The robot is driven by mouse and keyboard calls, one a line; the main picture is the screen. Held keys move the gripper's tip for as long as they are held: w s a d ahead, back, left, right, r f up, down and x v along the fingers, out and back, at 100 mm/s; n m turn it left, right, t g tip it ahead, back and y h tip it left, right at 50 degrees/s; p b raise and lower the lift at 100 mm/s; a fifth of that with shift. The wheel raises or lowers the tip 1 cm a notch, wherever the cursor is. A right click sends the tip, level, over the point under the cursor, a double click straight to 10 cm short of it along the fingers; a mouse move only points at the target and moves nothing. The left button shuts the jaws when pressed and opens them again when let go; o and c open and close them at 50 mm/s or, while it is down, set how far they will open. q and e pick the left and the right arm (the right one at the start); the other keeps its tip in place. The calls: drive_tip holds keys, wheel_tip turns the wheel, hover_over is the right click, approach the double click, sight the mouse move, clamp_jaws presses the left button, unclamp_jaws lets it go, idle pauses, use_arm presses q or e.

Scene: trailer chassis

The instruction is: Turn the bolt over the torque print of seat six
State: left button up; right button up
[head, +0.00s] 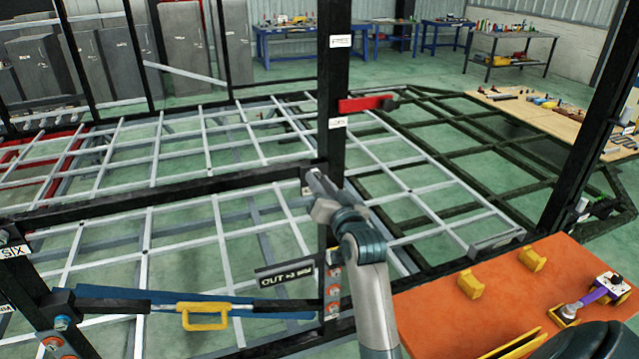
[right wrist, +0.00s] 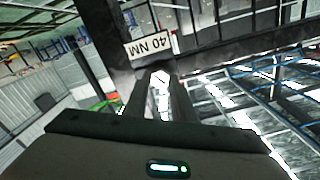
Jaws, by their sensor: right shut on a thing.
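My right gripper (head: 315,178) reaches up to the dark middle post (head: 333,75), where the black cross rail meets it. In the right wrist view its two dark fingers (right wrist: 160,88) are shut on a small pale bolt (right wrist: 159,92). A white plate printed "40 NM" (right wrist: 149,46) shows upside down just beyond the fingertips. In the head view the gripper largely hides the bolt. A white "SIX" plate (head: 14,251) is on the rail at the far left. Which seat number belongs to the gripped bolt cannot be read. My left gripper is not in view.
A bar with a yellow handle (head: 205,315) crosses the lower left. A black "OUT" sign (head: 285,275) is left of the post. A red lever (head: 365,103) juts from the post. An orange table (head: 430,310) with yellow blocks stands lower right.

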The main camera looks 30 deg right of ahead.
drive_tip(key=shift+f+m, duration=0.2)
drive_tip(key=shift+m, duration=0.3)
drive_tip(key=o, duration=1.1)
drive_tip(key=shift+c, duration=0.2)
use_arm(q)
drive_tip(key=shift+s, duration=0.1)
use_arm(e)
drive_tip(key=shift+s+r, duration=0.2)
drive_tip(key=shift+r, duration=0.05)
drive_tip(key=shift+f, duration=0.1)
